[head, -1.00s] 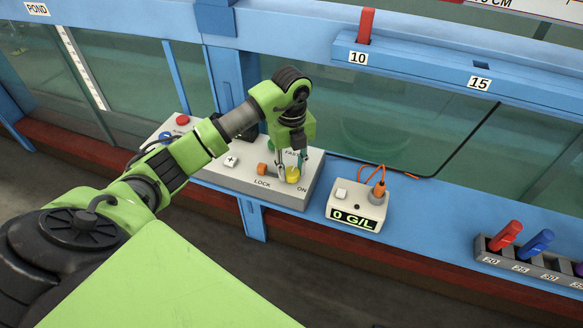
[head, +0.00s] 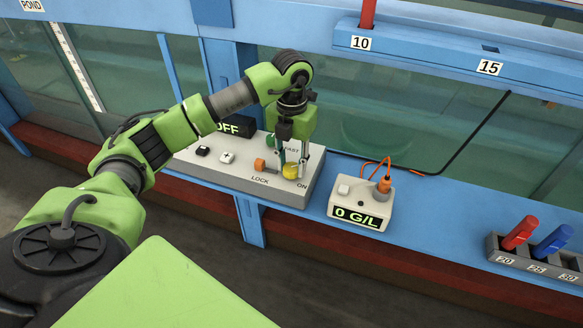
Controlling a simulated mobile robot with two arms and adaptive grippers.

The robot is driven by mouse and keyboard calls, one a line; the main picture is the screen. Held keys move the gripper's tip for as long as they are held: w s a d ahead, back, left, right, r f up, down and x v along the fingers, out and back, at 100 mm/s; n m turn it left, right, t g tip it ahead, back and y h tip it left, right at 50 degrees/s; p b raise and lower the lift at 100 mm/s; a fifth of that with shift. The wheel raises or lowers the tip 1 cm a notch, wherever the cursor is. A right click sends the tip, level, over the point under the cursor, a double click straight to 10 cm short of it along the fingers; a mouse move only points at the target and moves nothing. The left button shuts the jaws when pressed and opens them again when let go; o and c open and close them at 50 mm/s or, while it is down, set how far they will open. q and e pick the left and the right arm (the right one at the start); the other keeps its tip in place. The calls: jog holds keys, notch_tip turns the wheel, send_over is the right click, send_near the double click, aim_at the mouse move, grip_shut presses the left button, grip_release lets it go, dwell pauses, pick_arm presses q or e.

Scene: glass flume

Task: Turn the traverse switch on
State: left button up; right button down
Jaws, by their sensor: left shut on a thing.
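A white control box (head: 230,178) sits on the blue ledge, with labels FAST, LOCK and ON. A yellow knob (head: 290,171) stands on it above the ON label. My left gripper (head: 292,170) points down over the box and is shut on the yellow knob, one finger on each side. An orange block (head: 259,164) is just left of it, above LOCK. A green button (head: 270,141) shows behind, partly hidden by the gripper. A dark display (head: 236,126) reads "OFF", its left part hidden by my arm. My right gripper is not in view.
Right of the box is a small meter (head: 359,204) reading 0 G/L, with an orange plug and cable. Further right, a grey rack (head: 536,265) holds red and blue pegs. The glass flume wall rises behind the ledge.

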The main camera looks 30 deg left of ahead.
aim_at(292, 167)
pick_arm(q)
jog(key=m+b, duration=0.2)
jog(key=m, duration=0.2)
jog(key=shift+m, duration=0.3)
jog(key=shift+m+b, duration=0.9)
jog(key=shift+m, duration=0.7)
jog(key=o, duration=1.1)
jog(key=shift+r, duration=0.2)
notch_tip(292, 167, up, 12)
jog(key=shift+f, duration=0.15)
